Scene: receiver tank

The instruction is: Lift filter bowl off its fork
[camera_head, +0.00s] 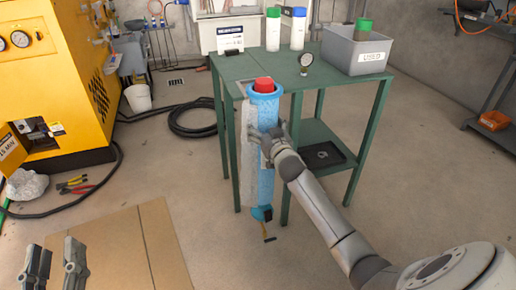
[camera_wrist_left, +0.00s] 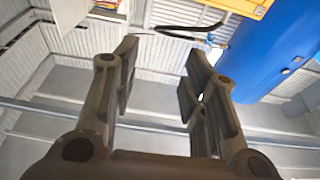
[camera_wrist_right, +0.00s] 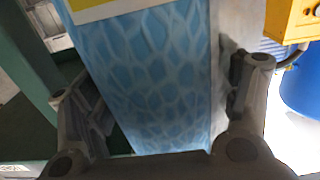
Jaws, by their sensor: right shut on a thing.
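The filter bowl (camera_head: 265,183) is a tall blue cylinder with a light grey side, a blue rim and a red top. It stands upright at the green table's near edge, with a small drain fitting at its lower end. My right gripper (camera_head: 273,143) is shut around the bowl's upper-middle part. In the right wrist view the patterned blue bowl (camera_wrist_right: 150,75) fills the space between the fingers. The fork is not clearly visible, so I cannot tell how the bowl rests on it. My left gripper (camera_head: 55,268) is open and empty at the lower left, over the cardboard.
The green table (camera_head: 300,82) carries a gauge (camera_head: 306,62), bottles and a grey bin (camera_head: 355,52). A black tray (camera_head: 322,155) lies on its lower shelf. A yellow compressor (camera_head: 60,70) stands left. Flat cardboard (camera_head: 125,250) and a black hose (camera_head: 195,118) lie on the floor.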

